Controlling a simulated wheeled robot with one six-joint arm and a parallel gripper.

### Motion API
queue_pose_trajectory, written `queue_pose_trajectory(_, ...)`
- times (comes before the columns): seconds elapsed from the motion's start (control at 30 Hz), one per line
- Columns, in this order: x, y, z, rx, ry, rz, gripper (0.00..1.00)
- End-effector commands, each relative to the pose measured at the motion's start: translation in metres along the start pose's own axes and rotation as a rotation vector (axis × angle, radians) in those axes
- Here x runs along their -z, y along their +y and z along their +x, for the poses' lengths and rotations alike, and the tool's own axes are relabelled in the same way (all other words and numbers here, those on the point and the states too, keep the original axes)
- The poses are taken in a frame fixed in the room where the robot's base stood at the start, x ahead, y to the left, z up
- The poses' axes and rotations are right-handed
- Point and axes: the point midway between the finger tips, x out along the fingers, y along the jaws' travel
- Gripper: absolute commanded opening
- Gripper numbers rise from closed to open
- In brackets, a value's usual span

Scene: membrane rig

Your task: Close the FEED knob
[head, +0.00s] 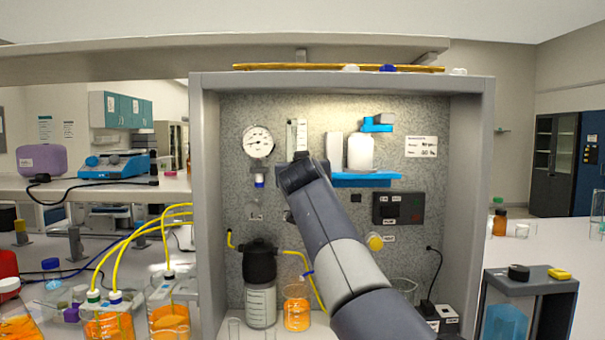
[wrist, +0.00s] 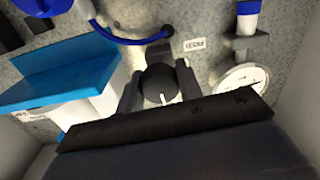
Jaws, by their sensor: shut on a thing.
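The FEED knob (wrist: 158,80) is a dark round knob with a white pointer line, on the speckled grey panel in the wrist view. A small label (wrist: 195,44), upside down there, sits beside it and seems to read FEED. My gripper (wrist: 159,88) is shut on the knob, with one dark finger on each side. In the head view my arm covers most of the knob and gripper.
A pressure gauge (head: 258,141) is on the panel at upper left. A blue shelf (head: 362,181) with white containers juts out right of my arm. A dark-topped vessel (head: 260,265) and an orange-filled bottle (head: 296,310) stand below. The cabinet's side walls bound the space.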

Motion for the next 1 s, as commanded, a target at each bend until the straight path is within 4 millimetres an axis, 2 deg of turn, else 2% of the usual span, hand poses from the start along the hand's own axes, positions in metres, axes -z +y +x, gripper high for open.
queue_pose_trajectory(0.3, -0.0029, -0.0004, 0.001, -0.001, -0.006, 0.081, 0.12)
queue_pose_trajectory(0.73, -0.0027, -0.0004, 0.001, 0.0, -0.006, 0.088, 0.12)
queue_pose_trajectory(0.77, -0.0027, -0.0004, 0.001, 0.0, -0.006, 0.088, 0.36)
queue_pose_trajectory(1.0, -0.0015, -0.0002, 0.0006, 0.0, -0.003, 0.087, 0.56)
